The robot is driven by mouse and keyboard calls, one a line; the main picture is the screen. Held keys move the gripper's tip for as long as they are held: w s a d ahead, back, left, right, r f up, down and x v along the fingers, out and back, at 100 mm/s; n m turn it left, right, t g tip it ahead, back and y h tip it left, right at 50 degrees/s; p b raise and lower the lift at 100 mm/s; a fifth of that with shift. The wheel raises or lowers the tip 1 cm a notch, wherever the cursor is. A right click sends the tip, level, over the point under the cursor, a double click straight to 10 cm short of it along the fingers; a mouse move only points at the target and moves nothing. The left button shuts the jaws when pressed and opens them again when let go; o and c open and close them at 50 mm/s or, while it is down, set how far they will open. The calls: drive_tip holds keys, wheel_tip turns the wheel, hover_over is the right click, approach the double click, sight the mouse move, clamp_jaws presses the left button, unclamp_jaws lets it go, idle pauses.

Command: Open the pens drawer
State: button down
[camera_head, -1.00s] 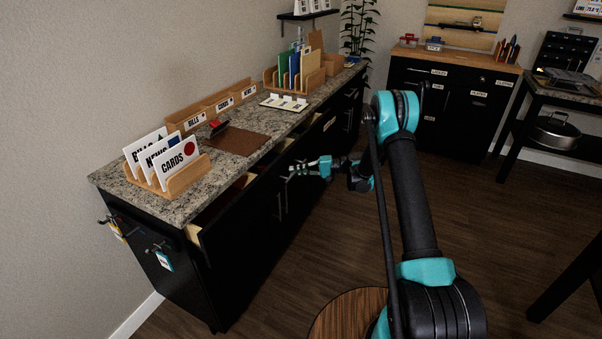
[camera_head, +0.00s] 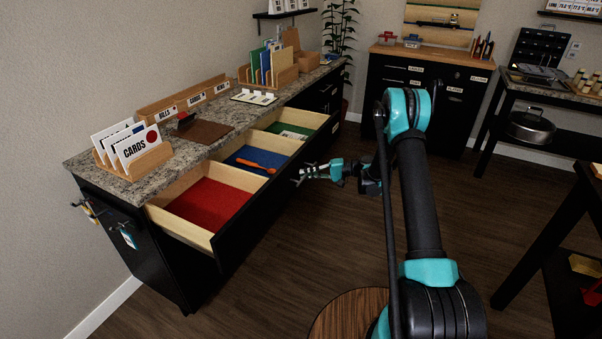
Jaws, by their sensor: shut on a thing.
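A long drawer (camera_head: 214,240) with a black front and pale wood sides stands pulled out from under the granite counter. It has a red-floored compartment (camera_head: 208,203), a blue-floored one (camera_head: 247,160) and a green-floored one (camera_head: 292,131). An orange, long-handled item (camera_head: 256,165) lies in the blue compartment. My gripper (camera_head: 301,174) is at the outer side of the drawer front, shut on what appears to be its handle; the handle itself is too small and dark to make out. No pens label on this drawer is readable from here.
The granite counter (camera_head: 170,135) carries a cards rack (camera_head: 130,150), a brown mat (camera_head: 203,132) and a folder holder (camera_head: 268,75). A black cabinet (camera_head: 425,97) stands at the back. The floor (camera_head: 330,240) right of the drawer is clear. A dark table stands at the far right.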

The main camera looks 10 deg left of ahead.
drive_tip(key=shift+s+d, duration=0.1)
drive_tip(key=shift+d, duration=0.25)
drive_tip(key=c, duration=1.6)
unclamp_jaws()
drive_tip(key=d+r, duration=0.2)
drive_tip(key=d, duration=0.9)
drive_tip(key=shift+w+d, duration=0.3)
drive_tip(key=shift+d, duration=0.1)
drive_tip(key=shift+r, duration=0.1)
